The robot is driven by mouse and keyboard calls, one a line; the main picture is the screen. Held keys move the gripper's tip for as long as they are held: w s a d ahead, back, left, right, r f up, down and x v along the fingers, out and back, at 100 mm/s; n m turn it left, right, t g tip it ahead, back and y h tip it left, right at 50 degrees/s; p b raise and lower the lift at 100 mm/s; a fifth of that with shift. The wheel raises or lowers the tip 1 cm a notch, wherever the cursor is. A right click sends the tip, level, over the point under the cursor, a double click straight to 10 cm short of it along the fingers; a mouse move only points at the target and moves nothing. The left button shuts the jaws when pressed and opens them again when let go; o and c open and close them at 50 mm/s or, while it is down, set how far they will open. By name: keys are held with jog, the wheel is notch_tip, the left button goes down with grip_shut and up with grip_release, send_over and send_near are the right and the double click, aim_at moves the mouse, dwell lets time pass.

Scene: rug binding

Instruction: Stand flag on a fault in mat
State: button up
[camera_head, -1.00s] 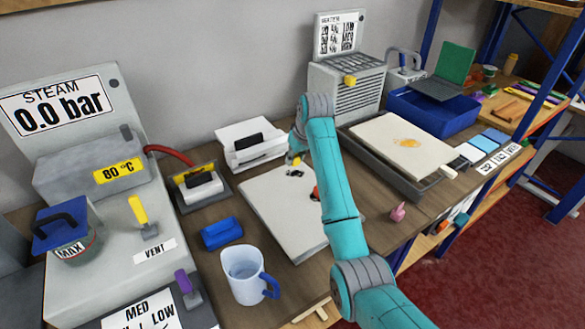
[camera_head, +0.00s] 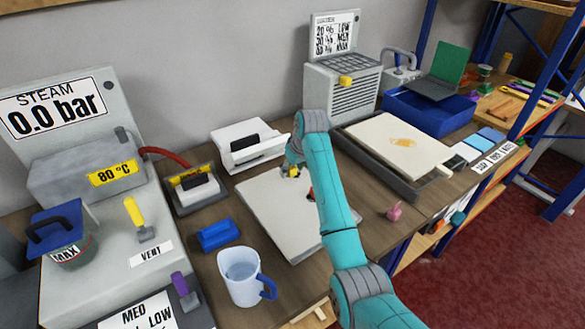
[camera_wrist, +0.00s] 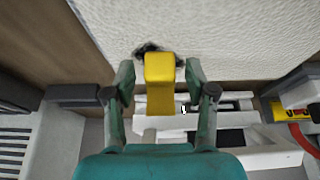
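The pale mat (camera_head: 285,225) lies flat on the bench, partly hidden by my arm. The yellow flag (camera_wrist: 160,72) is between my gripper's fingers, over or just beside a dark fault (camera_wrist: 152,47) on the mat. My gripper (camera_wrist: 160,78) has a finger on each side of the flag, with a narrow pale gap showing on both sides. In the head view the flag (camera_head: 291,171) shows just below my gripper (camera_head: 294,163) and covers most of the dark patch. Whether its foot touches the mat is hidden.
A red item (camera_head: 311,194) shows on the mat beside my arm. A blue block (camera_head: 219,234) and a mug (camera_head: 241,275) stand to the left. A white machine (camera_head: 247,151) is behind.

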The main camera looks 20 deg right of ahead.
jog(key=v, duration=1.2)
jog(key=shift+s+r, duration=0.1)
jog(key=shift+s, duration=0.05)
